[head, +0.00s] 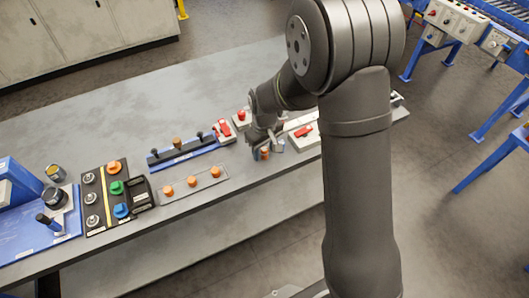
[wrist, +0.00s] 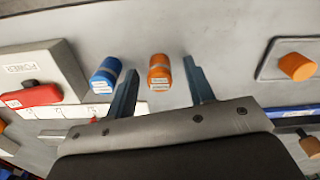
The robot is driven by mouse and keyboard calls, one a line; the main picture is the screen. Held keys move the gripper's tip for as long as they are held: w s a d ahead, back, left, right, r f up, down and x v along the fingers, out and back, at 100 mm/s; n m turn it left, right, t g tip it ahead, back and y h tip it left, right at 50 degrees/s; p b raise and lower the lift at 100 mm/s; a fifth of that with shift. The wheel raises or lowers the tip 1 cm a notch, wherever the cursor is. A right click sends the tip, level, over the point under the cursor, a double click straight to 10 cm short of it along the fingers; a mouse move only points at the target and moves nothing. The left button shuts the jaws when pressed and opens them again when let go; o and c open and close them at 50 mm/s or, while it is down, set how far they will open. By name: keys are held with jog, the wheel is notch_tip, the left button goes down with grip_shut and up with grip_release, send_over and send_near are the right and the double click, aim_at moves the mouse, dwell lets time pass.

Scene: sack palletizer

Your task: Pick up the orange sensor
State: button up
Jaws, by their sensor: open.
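The orange sensor (wrist: 159,72) is a short cylinder with a pale label, on the grey table. In the wrist view it lies between the two fingers of my gripper (wrist: 160,68), with gaps on both sides. My gripper is open, and nothing is clamped. A similar blue cylinder (wrist: 105,74) stands just outside the left finger, close to it. In the head view my gripper (head: 261,148) is low over the table, with the orange sensor (head: 265,153) at its fingertips and partly hidden.
A plate with several orange knobs (head: 160,197) and a blue rail (head: 185,157) lie left of my gripper. A red-switch box (wrist: 40,75) is at the left in the wrist view. A dark panel with coloured knobs (head: 103,197) is further left. Bare table lies behind.

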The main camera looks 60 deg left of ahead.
grip_shut()
dwell(0.3)
